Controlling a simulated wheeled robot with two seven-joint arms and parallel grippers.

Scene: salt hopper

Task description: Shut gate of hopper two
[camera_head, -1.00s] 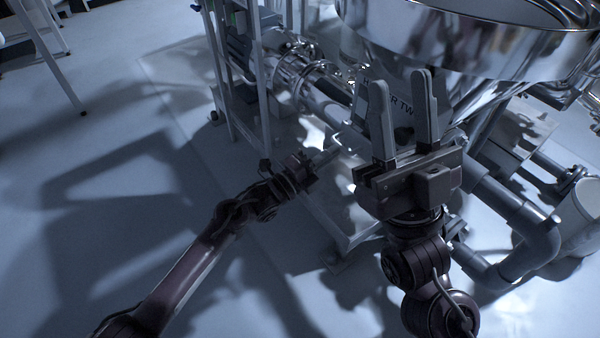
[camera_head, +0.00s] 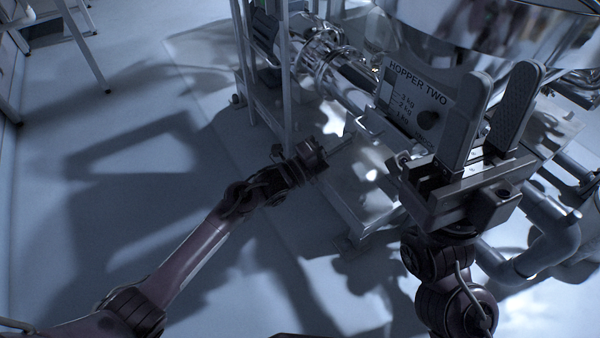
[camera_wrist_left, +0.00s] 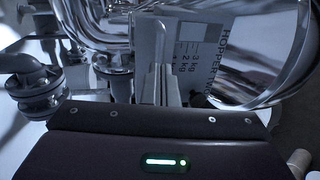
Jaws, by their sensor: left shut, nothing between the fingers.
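Hopper two is a shiny steel vessel (camera_head: 480,45) at the upper right of the head view. Its label plate (camera_head: 415,82) reads HOPPER TWO with kg marks and has a dark round knob (camera_head: 428,119). The plate also shows in the left wrist view (camera_wrist_left: 199,58). My left gripper (camera_head: 342,145) is shut and empty, low and left of the plate; its fingers (camera_wrist_left: 160,75) point towards the hopper. My right gripper (camera_head: 490,112) is open and empty, its fingers upright in front of the hopper, partly hiding it. I cannot make out the gate or its position.
A metal frame (camera_head: 287,80) and a steel pipe (camera_head: 345,85) stand left of the hopper. A grey bent pipe (camera_head: 545,240) runs at the lower right. A round flanged fitting (camera_wrist_left: 35,92) is at left in the wrist view.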

